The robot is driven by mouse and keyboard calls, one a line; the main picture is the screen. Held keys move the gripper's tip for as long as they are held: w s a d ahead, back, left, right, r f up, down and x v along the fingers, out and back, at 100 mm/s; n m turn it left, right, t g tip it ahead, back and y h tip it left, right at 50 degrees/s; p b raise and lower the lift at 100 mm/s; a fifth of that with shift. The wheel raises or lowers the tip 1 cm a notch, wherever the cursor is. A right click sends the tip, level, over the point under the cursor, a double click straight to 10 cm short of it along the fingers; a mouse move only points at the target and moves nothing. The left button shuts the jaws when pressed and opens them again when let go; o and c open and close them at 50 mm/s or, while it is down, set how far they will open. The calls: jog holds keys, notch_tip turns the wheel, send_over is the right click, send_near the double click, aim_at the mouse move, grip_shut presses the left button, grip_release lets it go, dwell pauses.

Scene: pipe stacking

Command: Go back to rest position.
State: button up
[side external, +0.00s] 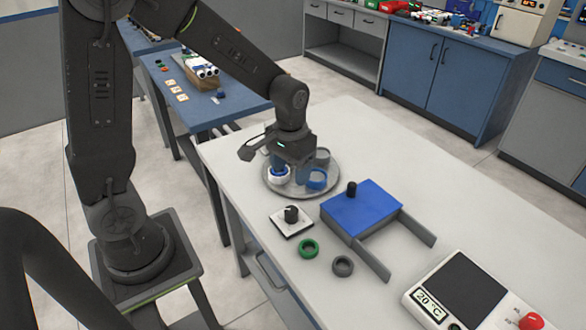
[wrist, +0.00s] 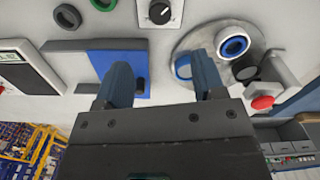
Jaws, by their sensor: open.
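My gripper (side external: 297,172) is low over a round grey plate (side external: 268,189) on the white table. In the wrist view its two blue-grey fingers (wrist: 163,78) stand wide apart with nothing held between them. A white ring with a blue inside (side external: 278,176) is on the plate; a white-and-blue ring also shows in the wrist view (wrist: 233,46), beyond the right finger. Another blue piece (wrist: 183,69) is partly hidden by that finger. A grey round piece (side external: 322,156) stands at the plate's back. I cannot tell whether the fingers touch any piece.
A blue slab with a black knob (side external: 361,207) and grey rails is right of the plate. A dial plate (side external: 291,221), green ring (side external: 308,248) and dark grey ring (side external: 342,266) lie in front. A heating plate (side external: 467,290) is at front right.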

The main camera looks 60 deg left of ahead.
jog(key=s+d+r+m+t, duration=0.2)
jog(key=s+r+t, duration=0.3)
jog(key=s+r, duration=0.8)
jog(key=shift+s+d+r+t, duration=0.3)
jog(key=shift+d+r, duration=0.2)
jog(key=shift+d, duration=0.2)
